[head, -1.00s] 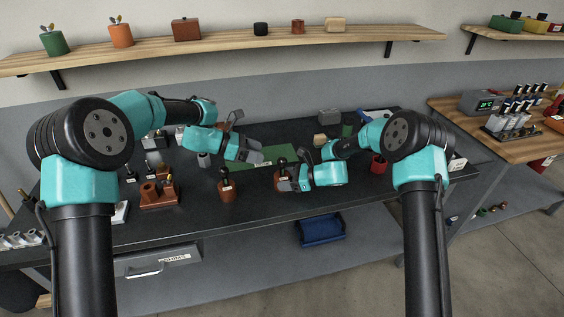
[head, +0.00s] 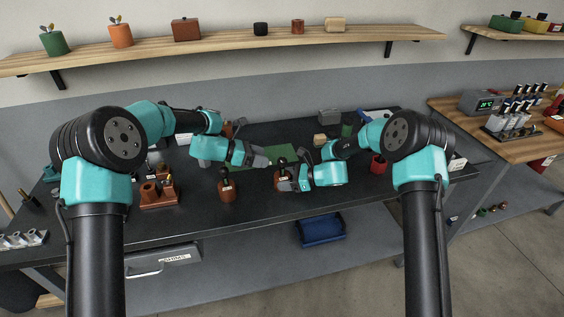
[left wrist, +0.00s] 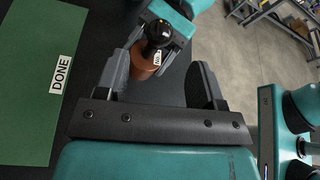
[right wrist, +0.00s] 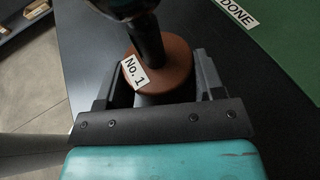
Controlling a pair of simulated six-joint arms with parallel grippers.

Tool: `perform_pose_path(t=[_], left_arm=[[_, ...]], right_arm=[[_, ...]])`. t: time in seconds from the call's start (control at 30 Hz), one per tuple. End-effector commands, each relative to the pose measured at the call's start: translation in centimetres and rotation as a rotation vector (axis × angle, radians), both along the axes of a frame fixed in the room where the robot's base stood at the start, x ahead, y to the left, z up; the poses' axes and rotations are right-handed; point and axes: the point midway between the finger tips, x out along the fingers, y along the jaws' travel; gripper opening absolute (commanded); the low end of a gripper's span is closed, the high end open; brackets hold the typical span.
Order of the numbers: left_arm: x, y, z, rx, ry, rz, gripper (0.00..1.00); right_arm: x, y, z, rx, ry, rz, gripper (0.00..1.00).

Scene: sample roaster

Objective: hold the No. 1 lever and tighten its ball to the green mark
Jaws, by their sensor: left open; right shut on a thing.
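The No. 1 lever (right wrist: 152,40) stands on a round brown base (right wrist: 178,66) with a white "No. 1" tag. In the head view it shows (head: 282,164) at the table's front middle. My right gripper (head: 286,183) is shut on it, one finger each side of the base in the right wrist view. The lever's black ball (left wrist: 158,32) shows from above in the left wrist view. My left gripper (head: 266,159) is open and empty, just left of and above the lever; in its own view the lever lies beyond the gap between its fingers. I cannot make out a green mark.
A green mat (left wrist: 28,75) marked "DONE" lies behind the levers. Another lever on a brown base (head: 227,190) stands left of the No. 1 lever. A brown holder (head: 158,194) is further left, a red cup (head: 378,165) to the right.

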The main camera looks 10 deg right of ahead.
Motion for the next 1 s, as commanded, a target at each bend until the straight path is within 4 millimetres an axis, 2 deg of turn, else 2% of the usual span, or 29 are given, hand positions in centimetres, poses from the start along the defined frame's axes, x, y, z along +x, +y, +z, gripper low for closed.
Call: perform_pose_path(t=[0.2,0.43,0.6,0.87,1.0], left_arm=[[0.2,-3.6,-1.5,0.001,0.001,-0.002,0.62],[0.3,-6.5,-2.7,0.001,-0.001,-0.001,0.62],[0.4,-7.4,-3.0,0.0,-0.001,0.0,0.62],[0.4,-7.5,-3.0,0.0,-0.001,0.001,0.62],[0.4,-7.4,-3.0,0.0,-0.001,0.001,0.5]], right_arm=[[0.0,0.0,0.0,0.0,0.0,0.0,0.3],[0.0,0.0,0.0,0.0,0.001,0.0,0.3],[0.0,0.0,0.0,0.0,0.0,0.0,0.3],[0.0,0.0,0.0,0.0,0.001,0.0,0.3],[0.0,0.0,0.0,0.0,0.0,0.0,0.3]])
